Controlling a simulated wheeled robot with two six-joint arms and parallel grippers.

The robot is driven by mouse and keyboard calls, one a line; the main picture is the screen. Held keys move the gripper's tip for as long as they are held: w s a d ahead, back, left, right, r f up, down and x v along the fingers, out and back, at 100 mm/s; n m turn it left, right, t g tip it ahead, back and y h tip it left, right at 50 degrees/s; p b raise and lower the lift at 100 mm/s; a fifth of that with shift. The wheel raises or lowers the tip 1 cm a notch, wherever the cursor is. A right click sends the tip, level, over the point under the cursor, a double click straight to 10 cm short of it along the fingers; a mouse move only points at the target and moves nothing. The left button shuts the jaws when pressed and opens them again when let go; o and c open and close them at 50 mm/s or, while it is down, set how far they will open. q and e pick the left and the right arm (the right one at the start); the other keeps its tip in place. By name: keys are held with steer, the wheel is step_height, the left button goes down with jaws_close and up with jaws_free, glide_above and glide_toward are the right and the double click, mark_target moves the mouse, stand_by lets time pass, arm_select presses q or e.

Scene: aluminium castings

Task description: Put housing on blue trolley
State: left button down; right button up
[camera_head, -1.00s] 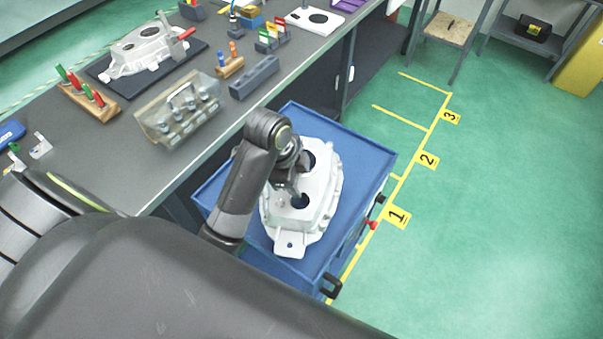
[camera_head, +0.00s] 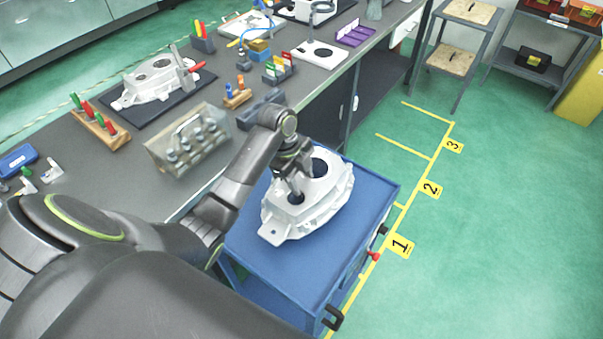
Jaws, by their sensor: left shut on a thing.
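A silver cast housing (camera_head: 322,201) with two dark round openings is over the top of the blue trolley (camera_head: 285,265), towards its back part. My left gripper (camera_head: 296,190) is shut on the housing at its upper face, near the left opening. The fingertips are partly hidden by the gripper body. I cannot tell whether the housing's underside touches the trolley top. My right gripper is not in view. A second, similar housing (camera_head: 150,82) lies on a black mat on the workbench.
The grey workbench (camera_head: 95,163) runs along the left of the trolley, with a clear case (camera_head: 188,145), wooden tool racks and small parts on it. Yellow floor markings numbered 1 to 3 lie to the right. The trolley's front top is bare.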

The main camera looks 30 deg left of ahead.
mark_target(301, 190)
arm_select(q)
steer(key=shift+w+f, duration=0.1)
steer(key=shift+f, duration=0.85)
steer(key=shift+f+p, duration=0.3)
steer(key=shift+f, duration=1.15)
steer(key=shift+d, duration=0.1)
steer(key=c, duration=0.7)
jaws_free()
steer(key=shift+f, duration=0.15)
steer(key=shift+c, duration=0.2)
